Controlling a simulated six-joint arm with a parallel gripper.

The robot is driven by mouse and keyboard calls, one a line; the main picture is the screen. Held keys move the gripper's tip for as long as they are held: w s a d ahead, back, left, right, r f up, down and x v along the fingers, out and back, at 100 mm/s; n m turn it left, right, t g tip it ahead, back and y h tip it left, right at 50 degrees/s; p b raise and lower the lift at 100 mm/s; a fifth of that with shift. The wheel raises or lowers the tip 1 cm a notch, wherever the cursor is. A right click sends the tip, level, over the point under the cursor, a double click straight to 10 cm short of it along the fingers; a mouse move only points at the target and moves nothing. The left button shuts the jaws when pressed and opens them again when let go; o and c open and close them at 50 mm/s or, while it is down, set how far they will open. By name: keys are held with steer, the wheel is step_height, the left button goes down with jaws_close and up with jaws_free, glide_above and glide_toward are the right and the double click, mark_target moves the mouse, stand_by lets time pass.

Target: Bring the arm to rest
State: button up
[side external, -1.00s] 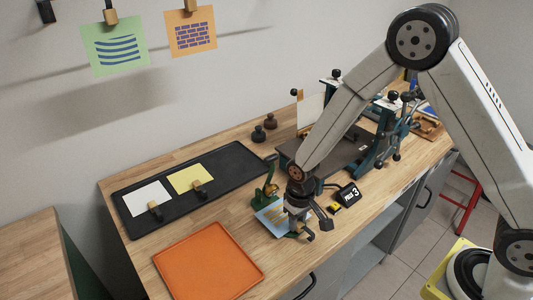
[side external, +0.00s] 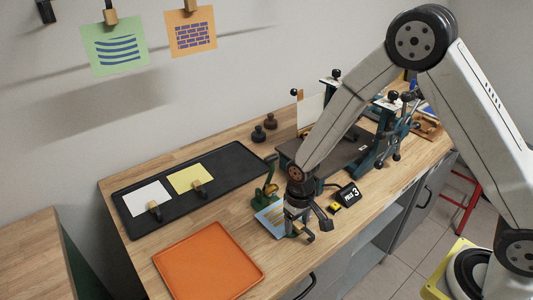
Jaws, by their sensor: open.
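My gripper (side external: 303,235) is open and points down close above the wooden bench, near its front edge. It is beside a light blue card with orange marks (side external: 268,217), and it partly covers that card. I cannot tell whether the fingers touch the card or the bench. My arm reaches in from the right, bent high at the elbow.
An orange tray (side external: 208,262) lies left of my gripper. A black tray (side external: 232,165) holds a white card (side external: 148,196) and a yellow card (side external: 188,177). A small device showing 3 (side external: 349,194) and teal press equipment (side external: 384,140) stand to the right. A green stand (side external: 267,190) is close behind.

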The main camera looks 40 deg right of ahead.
steer(key=shift+r, duration=0.1)
steer(key=shift+r, duration=3.9)
steer(key=shift+s+d+r, duration=0.25)
steer(key=shift+s+d, duration=0.05)
steer(key=s+d+r+t, duration=0.2)
steer(key=s+d+r, duration=0.2)
steer(key=s, duration=0.6)
steer(key=shift+d+r+t, duration=0.3)
steer(key=shift+d+r, duration=0.1)
steer(key=shift+d, duration=0.8)
